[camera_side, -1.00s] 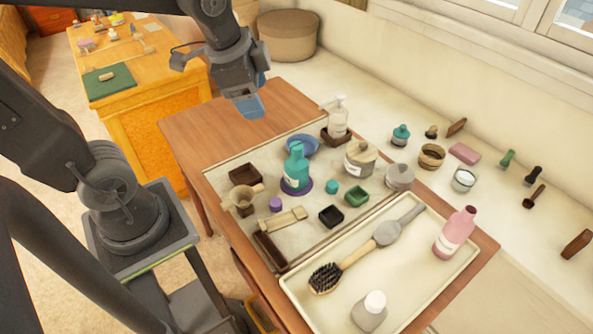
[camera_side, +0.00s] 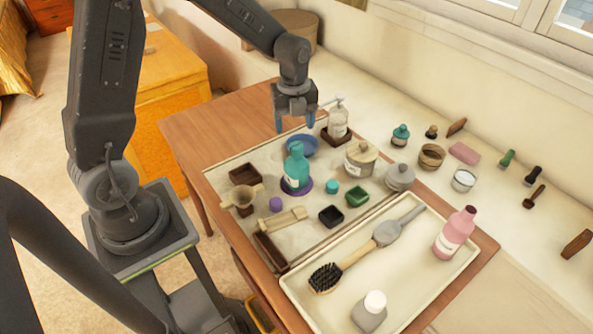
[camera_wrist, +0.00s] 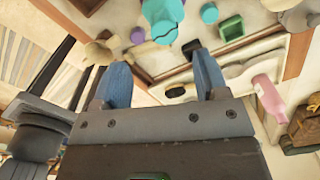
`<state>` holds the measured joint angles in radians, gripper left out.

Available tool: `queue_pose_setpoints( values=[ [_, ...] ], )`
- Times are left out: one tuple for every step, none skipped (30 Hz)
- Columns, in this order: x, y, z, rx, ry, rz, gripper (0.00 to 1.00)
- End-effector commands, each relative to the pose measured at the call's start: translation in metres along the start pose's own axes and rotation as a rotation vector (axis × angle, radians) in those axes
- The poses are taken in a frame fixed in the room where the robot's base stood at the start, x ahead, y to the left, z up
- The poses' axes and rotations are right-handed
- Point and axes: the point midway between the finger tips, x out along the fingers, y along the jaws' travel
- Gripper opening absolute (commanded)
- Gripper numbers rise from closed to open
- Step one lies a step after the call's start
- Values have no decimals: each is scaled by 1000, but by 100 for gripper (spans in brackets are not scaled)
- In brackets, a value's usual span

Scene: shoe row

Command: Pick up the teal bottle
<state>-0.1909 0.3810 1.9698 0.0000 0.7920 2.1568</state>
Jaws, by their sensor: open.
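The teal bottle (camera_side: 296,166) stands upright on a purple round base (camera_side: 302,187) on the light mat of the wooden table. In the wrist view the teal bottle (camera_wrist: 162,18) is at the top edge, partly cut off, beyond the fingertips. My gripper (camera_side: 295,127) is open and empty, pointing down above the back of the table, behind and higher than the bottle. In the wrist view its two blue fingers (camera_wrist: 158,68) are apart with nothing between them.
A blue bowl (camera_side: 302,146) sits just behind the bottle, and a clear pump bottle (camera_side: 338,120) stands to its right. A lidded pot (camera_side: 360,160), a teal cup (camera_side: 332,187) and a purple cup (camera_side: 275,204) are close by. A cream tray (camera_side: 318,312) holds a brush and a pink bottle (camera_side: 454,232).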

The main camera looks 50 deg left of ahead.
Motion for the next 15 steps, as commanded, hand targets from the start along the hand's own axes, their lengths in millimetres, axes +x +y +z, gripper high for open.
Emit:
queue_pose_setpoints(
  values=[
    [11,1,-1,0,3,4,67],
    [17,1,-1,0,3,4,67],
    [23,0,-1,0,2,3,67],
    [28,0,0,-1,2,3,67],
    [32,0,0,-1,2,2,67],
    [36,0,0,-1,1,2,67],
    [38,0,0,-1,1,1,67],
    [40,0,0,-1,1,1,67],
    [42,0,0,-1,1,1,67],
    [44,0,0,-1,1,1,67],
    [45,0,0,-1,1,1,67],
    [48,-1,0,-1,0,1,67],
    [51,-1,0,-1,0,1,67],
    [55,-2,0,-1,1,2,67],
    [61,-3,0,-1,2,3,67]
  ],
)
